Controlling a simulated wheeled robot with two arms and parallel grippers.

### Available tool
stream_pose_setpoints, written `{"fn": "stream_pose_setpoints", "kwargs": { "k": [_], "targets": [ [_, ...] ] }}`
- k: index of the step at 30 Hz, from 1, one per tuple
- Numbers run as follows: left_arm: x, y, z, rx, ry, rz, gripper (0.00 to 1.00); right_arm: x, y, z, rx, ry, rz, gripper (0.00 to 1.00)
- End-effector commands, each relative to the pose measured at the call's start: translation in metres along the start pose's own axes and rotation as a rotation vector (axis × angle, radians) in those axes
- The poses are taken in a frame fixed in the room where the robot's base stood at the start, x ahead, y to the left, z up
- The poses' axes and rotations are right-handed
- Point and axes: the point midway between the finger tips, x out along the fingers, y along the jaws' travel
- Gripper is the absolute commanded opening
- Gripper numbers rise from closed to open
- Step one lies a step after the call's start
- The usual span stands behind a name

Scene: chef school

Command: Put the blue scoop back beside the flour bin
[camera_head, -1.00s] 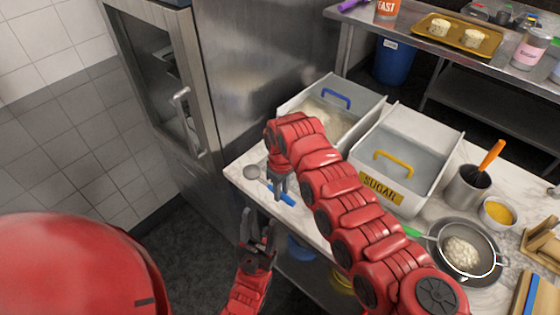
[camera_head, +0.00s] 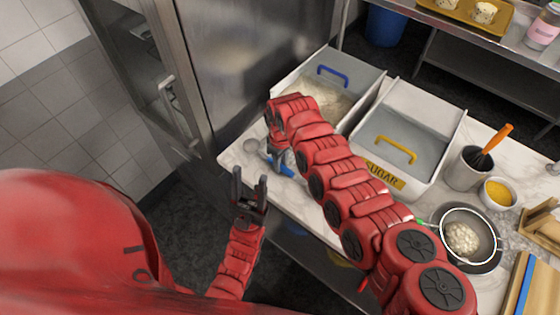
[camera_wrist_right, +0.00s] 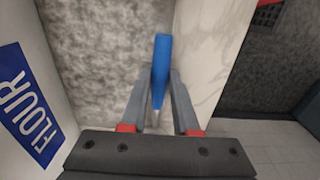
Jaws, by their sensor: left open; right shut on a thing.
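My right gripper (camera_head: 275,160) is shut on the handle, which also shows between the fingers in the right wrist view (camera_wrist_right: 161,66). I cannot tell whether the scoop touches the counter. The flour bin has a blue-handled lid, and its FLOUR label (camera_wrist_right: 27,108) shows at the left of the wrist view. My left gripper (camera_head: 250,178) is open and empty, in front of the counter edge.
The sugar bin (camera_head: 440,150) stands right of the flour bin. Further right are a grey container (camera_head: 464,174) with an orange-handled tool, a bowl of yellow food (camera_head: 497,192) and a strainer (camera_head: 492,232). A steel cabinet (camera_head: 255,55) rises behind the left counter end.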

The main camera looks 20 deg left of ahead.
Motion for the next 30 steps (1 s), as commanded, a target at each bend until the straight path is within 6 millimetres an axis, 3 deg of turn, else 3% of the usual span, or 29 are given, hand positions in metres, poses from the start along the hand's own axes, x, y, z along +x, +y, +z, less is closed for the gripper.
{"fn": "stream_pose_setpoints", "kwargs": {
  "k": [1,2,6,20,30],
  "targets": [
    [-0.004,0.000,0.001,0.000,0.000,0.000,0.50,0.004,0.000,0.000,0.000,0.000,0.000,0.00],
    [-0.003,0.000,0.000,0.000,0.000,0.000,0.50,0.002,0.000,0.000,0.000,0.000,0.000,0.32],
    [-0.002,0.000,0.000,0.000,0.000,0.000,0.50,0.002,0.000,0.000,0.000,0.000,0.000,0.57],
    [-0.002,0.000,0.000,0.000,0.000,0.000,0.50,-0.009,0.001,-0.001,0.001,0.004,0.002,0.59],
    [-0.028,0.001,0.005,0.000,0.000,0.000,0.50,-0.079,0.002,-0.002,0.000,0.006,0.005,0.59]
  ]
}}
